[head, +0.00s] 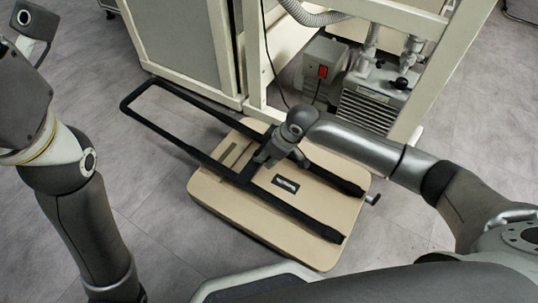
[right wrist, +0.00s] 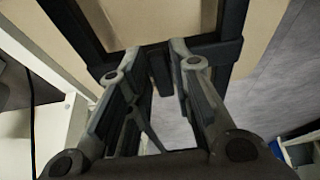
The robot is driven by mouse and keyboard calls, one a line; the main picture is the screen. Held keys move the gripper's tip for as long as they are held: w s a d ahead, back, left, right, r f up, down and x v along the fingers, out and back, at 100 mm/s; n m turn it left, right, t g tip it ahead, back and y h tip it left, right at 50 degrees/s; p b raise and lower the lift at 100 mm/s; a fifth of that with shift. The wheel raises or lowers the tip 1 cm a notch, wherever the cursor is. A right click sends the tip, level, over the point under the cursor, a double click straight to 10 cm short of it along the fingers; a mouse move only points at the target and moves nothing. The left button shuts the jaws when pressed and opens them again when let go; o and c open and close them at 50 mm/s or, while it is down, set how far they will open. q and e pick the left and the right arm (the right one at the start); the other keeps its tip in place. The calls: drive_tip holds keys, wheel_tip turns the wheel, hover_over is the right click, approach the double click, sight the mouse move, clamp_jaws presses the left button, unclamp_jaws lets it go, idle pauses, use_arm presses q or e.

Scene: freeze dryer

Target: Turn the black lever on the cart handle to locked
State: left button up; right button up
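The cart has a beige platform (head: 222,198) and a black handle frame (head: 148,85) that reaches out past its left end. My right gripper (head: 267,157) is over the platform, beside a black crossbar of the frame. In the right wrist view the right gripper (right wrist: 153,52) is open, with its fingertips at the black crossbar (right wrist: 218,50). A short black tab (right wrist: 160,74), perhaps the lever, shows between the fingers; I cannot tell whether they touch it. In the head view the gripper hides this spot. My left arm is at the left edge; its gripper is out of view.
A cream machine cabinet (head: 180,45) and its frame stand behind the cart. A pump (head: 375,100) and a grey box with a red switch (head: 323,66) sit inside the frame. Grey floor is clear at left.

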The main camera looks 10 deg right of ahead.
clamp_jaws()
